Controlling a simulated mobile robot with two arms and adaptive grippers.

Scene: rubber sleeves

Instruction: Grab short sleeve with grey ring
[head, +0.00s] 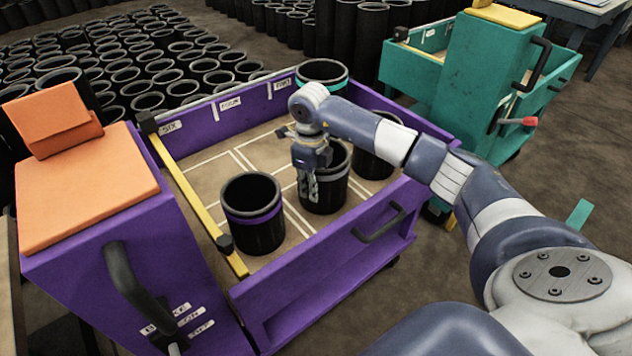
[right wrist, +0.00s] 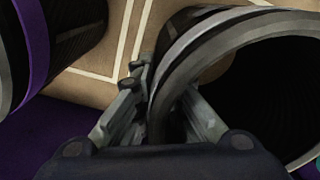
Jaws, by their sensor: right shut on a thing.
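The short sleeve with the grey ring (head: 338,194) stands upright in the purple cart, in the middle of the front area. My right gripper (head: 308,190) reaches down over its near left rim, with one finger outside the wall. In the right wrist view the gripper (right wrist: 165,110) is shut on the wall of the grey-ring sleeve (right wrist: 230,45), one finger inside and one outside. The sleeve's open dark mouth fills the right of that view. My left gripper is not in view.
A sleeve with a purple ring (head: 254,215) stands to the left in the cart, also in the right wrist view (right wrist: 55,45). A teal-ring sleeve (head: 321,74) and a plain dark one (head: 376,150) stand behind. A yellow bar (head: 190,195) runs along the cart's left side.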

